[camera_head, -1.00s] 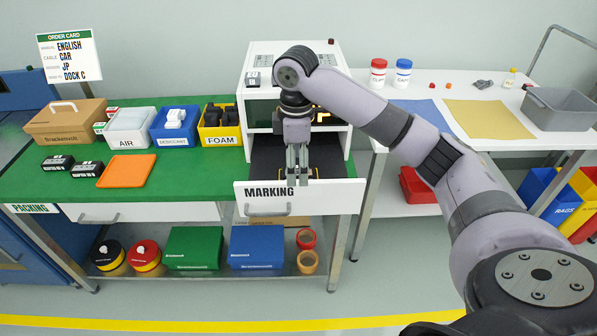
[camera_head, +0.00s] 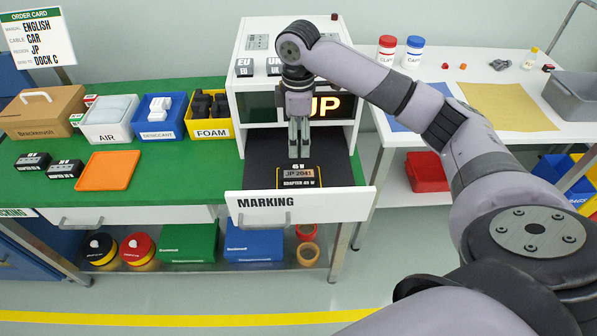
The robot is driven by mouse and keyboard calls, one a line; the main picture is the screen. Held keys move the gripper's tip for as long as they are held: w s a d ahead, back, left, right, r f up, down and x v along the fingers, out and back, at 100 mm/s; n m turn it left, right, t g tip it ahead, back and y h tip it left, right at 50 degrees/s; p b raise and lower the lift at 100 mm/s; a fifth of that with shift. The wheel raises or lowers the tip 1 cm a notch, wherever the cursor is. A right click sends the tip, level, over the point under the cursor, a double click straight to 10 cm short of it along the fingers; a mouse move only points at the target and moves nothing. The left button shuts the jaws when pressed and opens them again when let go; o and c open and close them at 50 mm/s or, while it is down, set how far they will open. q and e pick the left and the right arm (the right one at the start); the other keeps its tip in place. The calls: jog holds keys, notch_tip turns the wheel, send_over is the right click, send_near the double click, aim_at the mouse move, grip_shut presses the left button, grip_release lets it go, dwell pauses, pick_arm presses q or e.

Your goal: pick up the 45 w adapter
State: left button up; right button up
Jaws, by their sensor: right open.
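A dark adapter (camera_head: 299,174) lies in the open marking drawer (camera_head: 335,201). Its label reads JP 2041 and ADAPTER 45 W, and yellow lines show around it. My right gripper (camera_head: 299,155) points down just behind the adapter in the picture. Its fingers are open and narrow, with nothing seen between them. I cannot tell its exact height above the drawer floor. My left gripper is not in view.
Two black boxes (camera_head: 32,161) (camera_head: 65,169) and an orange tray (camera_head: 108,170) sit on the green bench at left. Bins for air, desiccant and foam (camera_head: 211,128) stand behind. The white marking cabinet (camera_head: 240,98) rises behind the drawer, with a lit JP display (camera_head: 325,106).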

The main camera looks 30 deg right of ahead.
send_over(299, 171)
jog(key=f, duration=0.6)
jog(key=shift+w+f, duration=0.2)
jog(key=shift+f, duration=0.65)
jog(key=shift+s+f, duration=0.1)
jog(key=shift+f, duration=0.25)
notch_tip(299, 171, down, 4)
jog(key=shift+r+p, duration=0.15)
jog(key=shift+p, duration=0.15)
jog(key=shift+f, duration=0.3)
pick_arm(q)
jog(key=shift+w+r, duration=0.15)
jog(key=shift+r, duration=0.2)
